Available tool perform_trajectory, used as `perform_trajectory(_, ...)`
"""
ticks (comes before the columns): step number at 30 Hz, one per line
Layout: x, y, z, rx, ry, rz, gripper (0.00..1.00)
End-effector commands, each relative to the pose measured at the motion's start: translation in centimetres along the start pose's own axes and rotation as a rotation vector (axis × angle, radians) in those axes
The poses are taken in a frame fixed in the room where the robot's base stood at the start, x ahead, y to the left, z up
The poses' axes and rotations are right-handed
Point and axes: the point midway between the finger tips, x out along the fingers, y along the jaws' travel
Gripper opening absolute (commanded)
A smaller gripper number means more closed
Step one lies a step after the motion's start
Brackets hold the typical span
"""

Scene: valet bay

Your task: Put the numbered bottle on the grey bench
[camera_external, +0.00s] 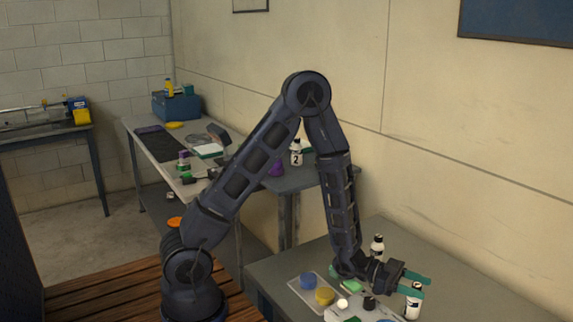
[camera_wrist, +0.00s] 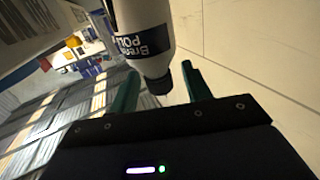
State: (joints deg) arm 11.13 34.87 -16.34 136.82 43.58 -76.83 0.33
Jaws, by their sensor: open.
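A white bottle with a black cap and a "2" on its label (camera_external: 296,156) stands on the far bench (camera_external: 222,182), partly behind my arm. My gripper (camera_external: 421,283) is over the right part of the near grey bench (camera_external: 285,267). Its green fingers are apart. A white bottle with a dark label (camera_external: 413,304) is at the fingers. In the wrist view this bottle (camera_wrist: 140,22) shows between or just beyond the open fingers (camera_wrist: 160,70), with lettering reading partly "POL". I cannot make out a number on it. I cannot tell whether the fingers touch it.
Another white bottle with a dark cap (camera_external: 377,247) stands behind my gripper. The far bench holds a blue box (camera_external: 176,106), a dark mat (camera_external: 168,146) and clutter. A wall borders both benches.

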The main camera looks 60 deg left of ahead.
Motion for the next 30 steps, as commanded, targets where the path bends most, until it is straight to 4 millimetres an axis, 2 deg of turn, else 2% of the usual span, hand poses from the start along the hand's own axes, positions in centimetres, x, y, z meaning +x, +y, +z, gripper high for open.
perform_trajectory(2,0.0,0.0,0.0,0.000,0.000,0.000,0.46)
perform_trajectory(9,0.0,0.0,0.0,0.000,0.000,0.000,0.00)
perform_trajectory(22,0.0,0.0,-0.5,0.000,0.001,0.000,0.00)
perform_trajectory(26,0.0,0.0,-1.7,0.002,0.003,0.000,0.00)
perform_trajectory(30,0.0,-0.1,-3.9,0.003,0.004,0.000,0.00)
